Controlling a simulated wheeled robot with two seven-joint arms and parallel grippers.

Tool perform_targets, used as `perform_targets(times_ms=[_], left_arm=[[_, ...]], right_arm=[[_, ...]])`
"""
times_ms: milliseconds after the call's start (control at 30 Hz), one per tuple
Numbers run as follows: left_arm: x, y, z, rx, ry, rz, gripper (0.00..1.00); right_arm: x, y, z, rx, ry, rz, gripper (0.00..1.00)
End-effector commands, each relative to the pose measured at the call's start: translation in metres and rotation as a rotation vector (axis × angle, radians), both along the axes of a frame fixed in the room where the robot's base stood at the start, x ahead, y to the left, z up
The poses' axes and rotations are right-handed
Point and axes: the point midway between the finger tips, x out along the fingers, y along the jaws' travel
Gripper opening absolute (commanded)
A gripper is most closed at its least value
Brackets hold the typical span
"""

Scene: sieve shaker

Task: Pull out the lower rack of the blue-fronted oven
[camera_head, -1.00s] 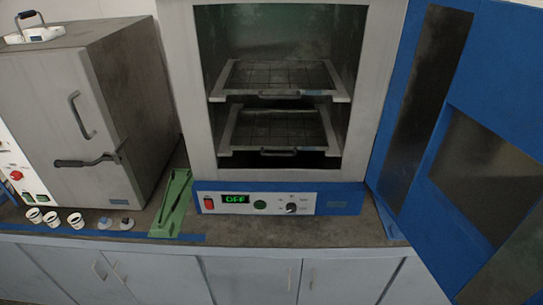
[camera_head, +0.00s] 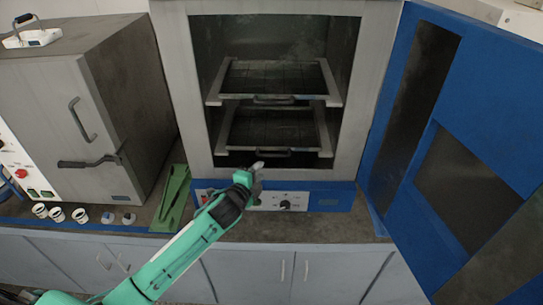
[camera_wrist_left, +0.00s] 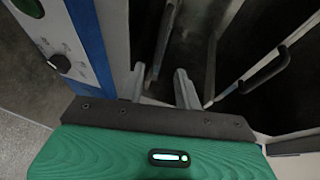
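The blue-fronted oven (camera_head: 175,95) stands with its blue door (camera_head: 395,130) swung wide open to the right. Inside, the lower rack (camera_head: 323,130) sits below the upper rack (camera_head: 336,85); both look pushed in. The lower rack's bar handle (camera_head: 268,153) faces front. My left gripper (camera_head: 257,168) is just below and left of this handle, in front of the opening's lower edge. In the left wrist view its two fingers (camera_wrist_left: 160,80) stand apart with nothing between them. A bar handle (camera_wrist_left: 265,70), seemingly the lower rack's, shows to their right, apart from them. My right gripper is out of view.
My left arm partly covers the oven's control panel (camera_head: 320,198). A grey closed oven (camera_head: 90,110) stands at the left. A green tray (camera_head: 173,195) and several small cups (camera_head: 57,214) lie on the counter. The open door bounds the right side.

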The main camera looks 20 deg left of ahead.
Motion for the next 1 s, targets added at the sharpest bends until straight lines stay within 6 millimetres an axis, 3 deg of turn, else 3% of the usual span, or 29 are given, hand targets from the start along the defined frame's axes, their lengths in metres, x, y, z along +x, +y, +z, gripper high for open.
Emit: perform_targets(times_ms=[533,700,1000], left_arm=[[0.082,-0.010,-0.013,-0.003,0.002,0.001,0.33],[0.096,-0.011,-0.017,-0.002,0.001,0.001,0.33],[0.104,-0.013,-0.019,-0.003,0.001,0.000,0.33]], right_arm=[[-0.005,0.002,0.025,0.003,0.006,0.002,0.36],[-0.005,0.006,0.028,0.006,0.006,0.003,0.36],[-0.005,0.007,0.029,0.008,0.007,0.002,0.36]])
